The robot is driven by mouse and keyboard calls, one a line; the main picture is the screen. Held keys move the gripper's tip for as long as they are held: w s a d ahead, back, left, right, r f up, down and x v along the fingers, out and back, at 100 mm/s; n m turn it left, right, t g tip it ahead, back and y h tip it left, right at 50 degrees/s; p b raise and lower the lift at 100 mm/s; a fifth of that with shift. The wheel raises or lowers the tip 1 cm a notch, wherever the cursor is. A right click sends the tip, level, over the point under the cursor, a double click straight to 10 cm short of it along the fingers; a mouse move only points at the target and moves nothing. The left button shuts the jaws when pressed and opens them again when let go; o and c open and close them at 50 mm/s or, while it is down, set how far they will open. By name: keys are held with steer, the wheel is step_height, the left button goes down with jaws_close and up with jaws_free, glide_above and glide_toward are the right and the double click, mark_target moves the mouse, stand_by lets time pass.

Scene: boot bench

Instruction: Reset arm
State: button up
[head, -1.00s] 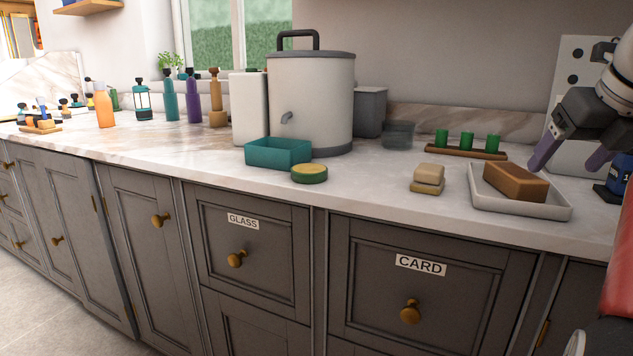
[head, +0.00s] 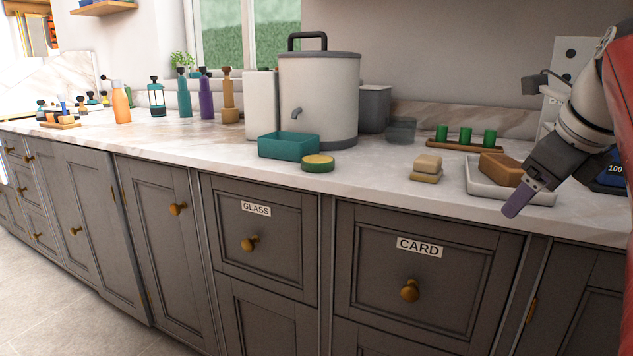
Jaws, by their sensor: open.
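My gripper (head: 518,198) is at the right of the head view, pointing down and to the left. Its purple-grey fingertips are in front of the counter's front edge and overlap the white tray (head: 482,190) in the picture. The fingers line up in this view, and nothing shows between them. A brown block (head: 500,168) lies in the tray, partly hidden behind my gripper. My arm comes in from the right edge and hides part of the counter there.
On the counter stand a teal bin (head: 288,146), a green-yellow tin (head: 318,163), stacked tan blocks (head: 427,168), a rack with green cups (head: 465,137) and a large grey urn (head: 320,95). Drawers labelled GLASS (head: 257,209) and CARD (head: 419,246) are shut. Floor (head: 60,290) shows clear at lower left.

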steer(key=s+a+f+n, duration=0.3)
steer(key=a+f+n, duration=0.3)
steer(key=f+n, duration=0.3)
steer(key=s+a+f+n, duration=0.4)
steer(key=a+f+n, duration=0.3)
steer(key=n, duration=0.4)
steer(key=s+a+f+n, duration=0.4)
steer(key=a+f+n, duration=0.2)
steer(key=f+n, duration=0.4)
steer(key=shift+a+f+g+y, duration=0.15)
steer(key=shift+f+g+y, duration=0.15)
steer(key=shift+f+g, duration=0.1)
steer(key=shift+s+r, duration=0.1)
